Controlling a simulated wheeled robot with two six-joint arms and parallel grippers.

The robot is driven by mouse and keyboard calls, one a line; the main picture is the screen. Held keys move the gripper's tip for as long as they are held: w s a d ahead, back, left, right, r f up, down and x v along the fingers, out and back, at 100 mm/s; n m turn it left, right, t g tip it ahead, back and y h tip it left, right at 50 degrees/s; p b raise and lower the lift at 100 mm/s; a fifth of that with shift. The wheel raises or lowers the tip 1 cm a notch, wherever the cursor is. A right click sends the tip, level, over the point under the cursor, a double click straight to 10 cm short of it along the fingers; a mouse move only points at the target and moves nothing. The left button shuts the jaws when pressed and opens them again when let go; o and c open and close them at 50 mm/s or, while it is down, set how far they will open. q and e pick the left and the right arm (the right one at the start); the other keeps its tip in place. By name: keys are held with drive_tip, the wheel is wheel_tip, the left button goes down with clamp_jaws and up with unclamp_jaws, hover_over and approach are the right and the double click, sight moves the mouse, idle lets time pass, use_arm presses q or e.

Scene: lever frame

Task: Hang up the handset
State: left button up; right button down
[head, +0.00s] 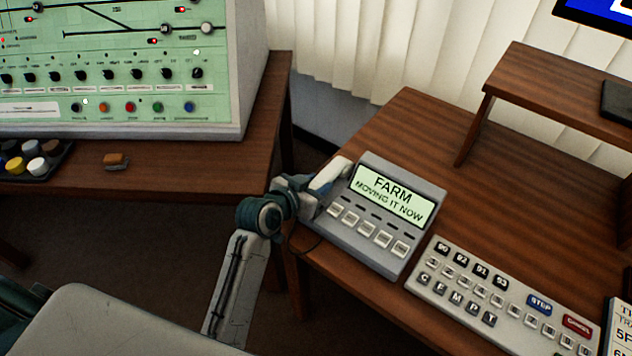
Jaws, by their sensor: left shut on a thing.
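The grey desk phone (372,250) lies on the right wooden desk, with a lit green screen (392,195) reading "FARM MOVING IT NOW" and a row of pale buttons below it. The pale grey handset (331,173) is at the phone's left edge, slanting along it. My left gripper (312,187) reaches in from the left and is shut on the handset. The gripper hides the handset's middle, and I cannot tell whether the handset touches its cradle. A thin dark cord shows below it. My right gripper is not in view.
A grey keypad panel (500,300) lies right of the phone. A raised wooden shelf (560,90) stands behind. A green control panel (120,75) stands on the left desk, with a small brown block (115,161) before it. A gap separates the desks.

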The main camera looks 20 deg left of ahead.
use_arm(q)
drive_tip(key=o, duration=1.2)
drive_tip(key=shift+c, duration=0.2)
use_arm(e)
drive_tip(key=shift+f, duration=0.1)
use_arm(q)
drive_tip(key=shift+s+a+r, duration=0.1)
drive_tip(key=shift+s+a, duration=0.05)
drive_tip(key=shift+s, duration=0.15)
drive_tip(key=v, duration=1)
drive_tip(key=shift+b, duration=0.4)
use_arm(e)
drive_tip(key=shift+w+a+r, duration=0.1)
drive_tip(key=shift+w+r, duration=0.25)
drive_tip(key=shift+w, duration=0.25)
use_arm(q)
drive_tip(key=shift+s, duration=0.1)
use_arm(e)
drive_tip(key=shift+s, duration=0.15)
